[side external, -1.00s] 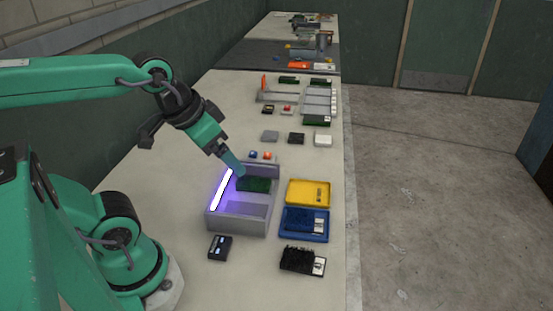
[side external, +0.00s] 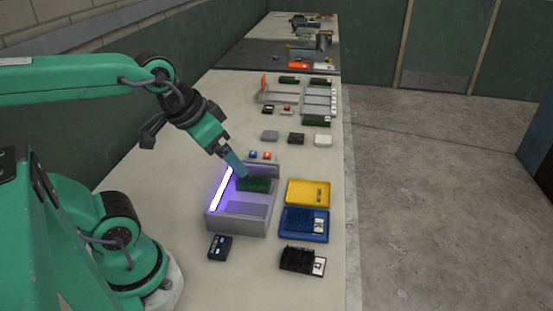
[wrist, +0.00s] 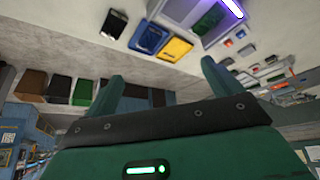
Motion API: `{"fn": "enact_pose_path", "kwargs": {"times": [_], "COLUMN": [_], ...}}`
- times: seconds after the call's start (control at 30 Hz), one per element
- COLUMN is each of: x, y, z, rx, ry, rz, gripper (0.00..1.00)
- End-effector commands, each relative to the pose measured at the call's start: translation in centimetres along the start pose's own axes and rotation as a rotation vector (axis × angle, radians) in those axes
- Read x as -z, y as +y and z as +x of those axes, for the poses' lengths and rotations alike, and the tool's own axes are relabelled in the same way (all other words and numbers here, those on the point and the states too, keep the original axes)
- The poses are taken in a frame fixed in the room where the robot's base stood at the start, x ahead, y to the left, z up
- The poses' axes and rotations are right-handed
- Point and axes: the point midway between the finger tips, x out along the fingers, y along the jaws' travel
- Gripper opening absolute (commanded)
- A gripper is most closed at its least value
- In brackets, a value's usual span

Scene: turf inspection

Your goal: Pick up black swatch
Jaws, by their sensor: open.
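The black swatch (side external: 297,259) lies on the bench at the near right, dark and ridged, with a white label at its right end. It also shows at the top of the wrist view (wrist: 114,23). My gripper (side external: 242,172) is far from it, up and to the left in the side view, at the lit grey box with a green swatch (side external: 253,185) in it. Whether its tips touch that swatch cannot be told. In the wrist view my gripper (wrist: 163,88) has its two fingers wide apart, with nothing held between them.
The grey box (side external: 238,222) has a glowing light bar (side external: 221,189). Right of it are a yellow tray (side external: 307,185) and a blue tray (side external: 304,237) holding a dark blue swatch. A small black device (side external: 220,248) lies in front. Several small items stand farther back.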

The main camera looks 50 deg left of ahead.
Motion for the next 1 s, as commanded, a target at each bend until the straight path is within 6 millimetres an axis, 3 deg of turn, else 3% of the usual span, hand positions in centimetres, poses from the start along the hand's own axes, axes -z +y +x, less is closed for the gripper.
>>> {"fn": "enact_pose_path", "kwargs": {"times": [0.37,0.7,1.0], "x": [1.7,3.0,2.8], "y": [2.1,5.4,8.8], "z": [3.0,7.8,12.7], "rx": [-0.021,-0.003,0.054], "ry": [-0.107,-0.244,-0.356], "rz": [-0.135,-0.319,-0.472], "gripper": [0.91,0.91,0.91]}}
